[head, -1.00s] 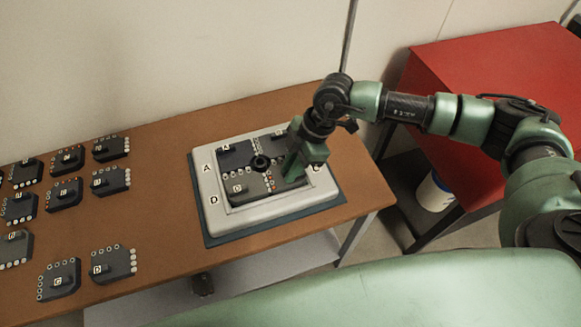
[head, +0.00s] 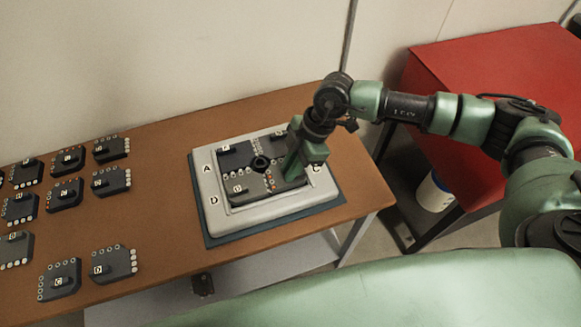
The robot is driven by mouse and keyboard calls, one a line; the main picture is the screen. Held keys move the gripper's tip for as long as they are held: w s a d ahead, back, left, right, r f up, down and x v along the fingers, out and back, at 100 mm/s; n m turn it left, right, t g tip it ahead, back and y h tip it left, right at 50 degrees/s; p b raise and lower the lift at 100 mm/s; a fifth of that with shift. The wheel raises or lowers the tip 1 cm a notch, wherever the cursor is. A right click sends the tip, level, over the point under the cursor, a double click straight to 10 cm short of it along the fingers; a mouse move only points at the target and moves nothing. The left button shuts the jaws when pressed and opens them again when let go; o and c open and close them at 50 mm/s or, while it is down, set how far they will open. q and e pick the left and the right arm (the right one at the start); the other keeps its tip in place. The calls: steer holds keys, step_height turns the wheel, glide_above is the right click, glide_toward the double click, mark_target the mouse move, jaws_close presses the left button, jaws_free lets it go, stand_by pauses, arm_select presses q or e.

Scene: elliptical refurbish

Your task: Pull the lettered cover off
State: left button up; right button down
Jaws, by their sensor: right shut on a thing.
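A light grey frame (head: 213,190) with the letters A, D and C on its rim lies on a dark mat on the brown table. Inside it sit dark cover pieces around a black round knob (head: 260,164). One dark lettered cover (head: 236,158) is at the back left and another (head: 240,190) at the front left. My right gripper (head: 292,174) points down at the right part of the frame, shut on a dark lettered cover there, mostly hidden by the gripper. My left gripper is not in view.
Several dark lettered pieces (head: 59,279) lie spread over the left part of the brown table (head: 165,215). A red cabinet (head: 490,85) stands at the right, with a white container (head: 434,192) below it. A pale wall is behind the table.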

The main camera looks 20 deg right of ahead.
step_height(320, 180, up, 17)
steer(key=p, duration=1.3)
